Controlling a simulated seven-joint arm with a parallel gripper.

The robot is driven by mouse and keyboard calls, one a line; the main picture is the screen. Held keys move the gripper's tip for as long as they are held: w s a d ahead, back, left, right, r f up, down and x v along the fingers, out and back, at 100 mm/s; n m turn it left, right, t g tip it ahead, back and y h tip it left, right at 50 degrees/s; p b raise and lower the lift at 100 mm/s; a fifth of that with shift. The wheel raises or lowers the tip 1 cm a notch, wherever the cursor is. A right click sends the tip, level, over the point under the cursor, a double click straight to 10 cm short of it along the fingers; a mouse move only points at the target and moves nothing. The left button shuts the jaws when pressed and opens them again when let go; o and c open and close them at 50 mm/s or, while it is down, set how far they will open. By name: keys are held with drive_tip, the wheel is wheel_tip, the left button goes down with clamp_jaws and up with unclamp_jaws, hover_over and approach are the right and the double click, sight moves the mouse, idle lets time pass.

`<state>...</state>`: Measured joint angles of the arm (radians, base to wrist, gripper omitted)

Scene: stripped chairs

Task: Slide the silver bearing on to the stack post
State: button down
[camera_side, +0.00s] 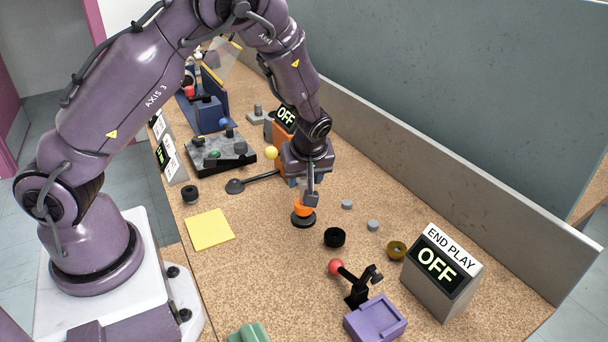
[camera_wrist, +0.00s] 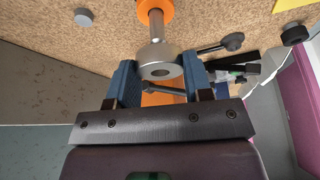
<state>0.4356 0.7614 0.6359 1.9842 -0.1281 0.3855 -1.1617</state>
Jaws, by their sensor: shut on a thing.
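My gripper (camera_wrist: 160,80) has blue fingers shut on the silver bearing (camera_wrist: 152,53), a thick ring with a dark hole. In the wrist view the stack post (camera_wrist: 156,27) is a silver rod rising from an orange collar (camera_wrist: 153,8) and meeting the ring's outline. I cannot tell whether the post's tip is inside the bore or behind the ring. In the side view my gripper (camera_side: 304,184) points down above the orange collar (camera_side: 303,208) on its black base (camera_side: 303,221). The bearing is hard to make out there.
A black ring (camera_side: 334,237), a brass ring (camera_side: 396,249) and grey discs (camera_side: 346,204) (camera_side: 373,225) lie nearby. A red-knobbed lever (camera_side: 336,267), purple tray (camera_side: 375,322) and END PLAY box (camera_side: 440,275) stand in front. A black rod (camera_side: 258,180) lies left; a low wall (camera_side: 450,180) bounds the right.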

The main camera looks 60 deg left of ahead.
drive_tip(key=shift+f, duration=0.15)
idle(0.4)
drive_tip(key=shift+f, duration=2.35)
drive_tip(key=shift+c, duration=2.3)
unclamp_jaws()
